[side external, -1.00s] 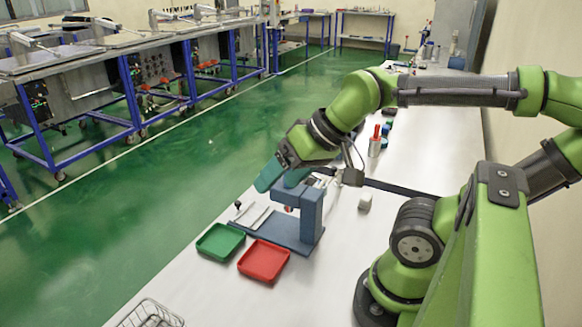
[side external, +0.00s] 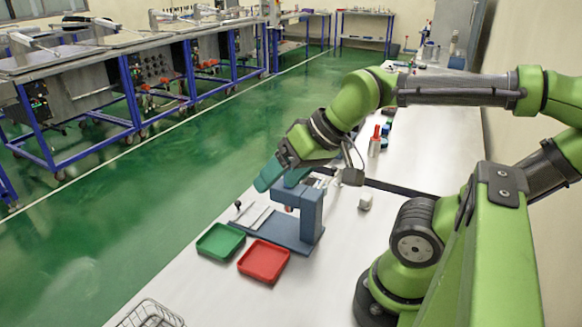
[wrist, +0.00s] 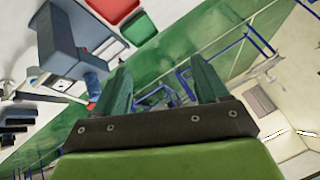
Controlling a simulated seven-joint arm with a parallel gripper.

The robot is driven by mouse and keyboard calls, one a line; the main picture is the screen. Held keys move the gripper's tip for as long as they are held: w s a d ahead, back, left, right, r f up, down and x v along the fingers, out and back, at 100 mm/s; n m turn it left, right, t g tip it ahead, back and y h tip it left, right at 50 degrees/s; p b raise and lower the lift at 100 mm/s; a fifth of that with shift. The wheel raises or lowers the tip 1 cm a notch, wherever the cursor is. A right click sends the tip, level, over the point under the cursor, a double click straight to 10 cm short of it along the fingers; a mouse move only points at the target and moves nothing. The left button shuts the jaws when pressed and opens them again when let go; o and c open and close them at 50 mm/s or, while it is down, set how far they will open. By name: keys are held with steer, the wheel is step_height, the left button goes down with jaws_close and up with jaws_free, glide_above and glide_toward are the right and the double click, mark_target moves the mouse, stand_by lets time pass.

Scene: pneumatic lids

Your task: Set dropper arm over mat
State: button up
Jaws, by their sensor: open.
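A blue-grey stand (side external: 311,214) with an upright column and a flat base sits on the white bench. It also shows in the wrist view (wrist: 68,42). A copper-coloured part is partly visible beside its column in the side view. A red and blue part (wrist: 93,84) shows near the left finger in the wrist view. I cannot tell which part is the dropper arm, and I cannot make out a mat. My gripper (side external: 267,177) is above the stand, its teal fingers tilted down to the left. In the wrist view its fingers (wrist: 163,80) are apart with nothing between them.
A green tray (side external: 220,241) and a red tray (side external: 264,262) lie in front of the stand. A wire basket (side external: 150,314) is at the near edge. A white cube (side external: 365,202) sits to the right. A red-topped bottle (side external: 375,143) stands further back.

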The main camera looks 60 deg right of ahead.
steer(key=shift+c, duration=0.5)
steer(key=shift+d+f, duration=0.1)
steer(key=shift+d, duration=0.1)
steer(key=shift+c, duration=1.1)
steer(key=w+d+m, duration=0.1)
steer(key=d, duration=0.1)
steer(key=w+d+m+g, duration=0.1)
steer(key=d, duration=0.2)
steer(key=w+d+m+h, duration=0.1)
steer(key=w+d, duration=0.1)
steer(key=shift+d+f+g, duration=0.3)
steer(key=shift+d+f, duration=0.05)
steer(key=shift+f, duration=0.05)
steer(key=shift+c, duration=1.1)
steer(key=m+g+h, duration=0.1)
steer(key=m+g, duration=0.5)
steer(key=m, duration=0.2)
glide_above(334, 168)
step_height(334, 168, down, 16)
steer(key=shift+r, duration=0.2)
